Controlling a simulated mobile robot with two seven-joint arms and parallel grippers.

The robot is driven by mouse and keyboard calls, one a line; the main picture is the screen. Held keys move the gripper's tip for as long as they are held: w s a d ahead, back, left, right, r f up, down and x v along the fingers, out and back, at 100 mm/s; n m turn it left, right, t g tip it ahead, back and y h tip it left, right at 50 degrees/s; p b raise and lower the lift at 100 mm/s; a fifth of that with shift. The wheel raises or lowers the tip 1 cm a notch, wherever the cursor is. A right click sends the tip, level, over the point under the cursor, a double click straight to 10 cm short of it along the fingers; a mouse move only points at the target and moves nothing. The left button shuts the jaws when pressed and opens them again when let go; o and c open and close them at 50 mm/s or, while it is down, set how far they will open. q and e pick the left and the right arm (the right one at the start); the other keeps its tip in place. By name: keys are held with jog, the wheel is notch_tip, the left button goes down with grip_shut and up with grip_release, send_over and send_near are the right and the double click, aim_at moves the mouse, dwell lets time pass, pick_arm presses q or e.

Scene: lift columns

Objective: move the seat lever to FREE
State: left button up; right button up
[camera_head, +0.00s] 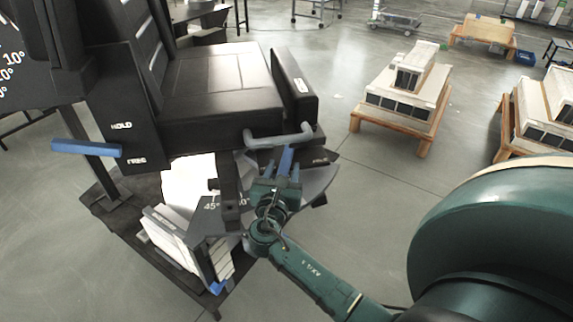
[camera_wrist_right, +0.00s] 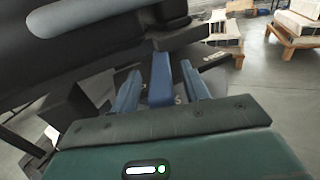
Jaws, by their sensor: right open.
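A blue lever (camera_head: 286,159) sticks out below the seat's front, over a dark plate with small lettering. My right gripper (camera_head: 278,181) is open around it. In the right wrist view the blue lever (camera_wrist_right: 161,79) stands between the two spread fingers (camera_wrist_right: 161,94), with a gap on each side. A second blue lever (camera_head: 85,147) sticks out left from the black side panel, beside the words HOLD and FREE. I cannot tell from the frames which lever is the seat lever. My left gripper is not in view.
The black seat (camera_head: 215,95) with a grey bar handle (camera_head: 278,136) is just above my right gripper. White boxed weights (camera_head: 185,240) sit below on a dark base. A loaded pallet (camera_head: 400,118) stands at the back right, with clear floor between.

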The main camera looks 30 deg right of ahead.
jog(key=shift+w+d, duration=0.1)
jog(key=shift+w, duration=0.05)
jog(key=shift+c, duration=0.4)
grip_shut()
